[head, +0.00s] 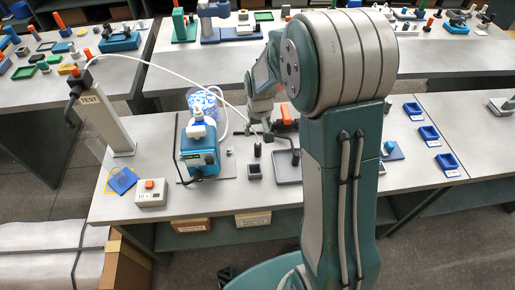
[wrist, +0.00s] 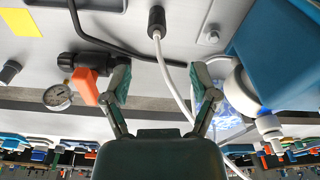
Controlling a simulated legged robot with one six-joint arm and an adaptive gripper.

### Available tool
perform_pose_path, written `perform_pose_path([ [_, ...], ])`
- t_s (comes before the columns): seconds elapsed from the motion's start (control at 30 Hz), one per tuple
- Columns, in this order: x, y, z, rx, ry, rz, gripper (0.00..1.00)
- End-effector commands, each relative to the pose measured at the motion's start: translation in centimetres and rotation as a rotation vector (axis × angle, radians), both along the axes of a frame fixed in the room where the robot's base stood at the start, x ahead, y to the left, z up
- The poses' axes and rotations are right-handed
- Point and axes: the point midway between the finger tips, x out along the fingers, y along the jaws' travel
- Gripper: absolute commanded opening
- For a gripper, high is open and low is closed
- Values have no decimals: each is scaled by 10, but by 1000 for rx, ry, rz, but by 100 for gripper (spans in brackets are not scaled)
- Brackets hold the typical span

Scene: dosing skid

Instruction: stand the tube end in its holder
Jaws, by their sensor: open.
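The tube end, a short black cylinder (head: 257,150) on a white tube (head: 165,69), is over the bench in front of my gripper; in the head view I cannot tell what supports it. It also shows at the top of the wrist view (wrist: 156,19), with its white tube running down between my fingers. A small square grey block with a dark opening (head: 254,171), which looks like the holder, sits just nearer than the tube end. My gripper (wrist: 161,82) is open, its fingers on either side of the tube in the picture, with nothing visibly held.
A teal pump (head: 198,155) with a blue-white bottle behind it stands left. An orange-handled valve (wrist: 88,82) with a gauge (wrist: 57,97) is beside the gripper. A black bent rod (wrist: 110,40) and a grey tray (head: 287,168) lie close by. A TEST post (head: 105,120) stands far left.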

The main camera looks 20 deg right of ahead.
Motion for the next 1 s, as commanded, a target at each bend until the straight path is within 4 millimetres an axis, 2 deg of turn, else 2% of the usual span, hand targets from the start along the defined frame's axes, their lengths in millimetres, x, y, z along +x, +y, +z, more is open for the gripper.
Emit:
perform_pose_path([
  [0.13, 2, 0, -27, 0, 6, 0, 76],
  [0.37, 6, -1, -47, 0, 1, 0, 76],
  [0.67, 15, -4, -88, 0, 4, 0, 76],
  [0.97, 16, -4, -93, 0, -1, 0, 76],
  [1.0, 16, -4, -93, 0, -1, 0, 67],
])
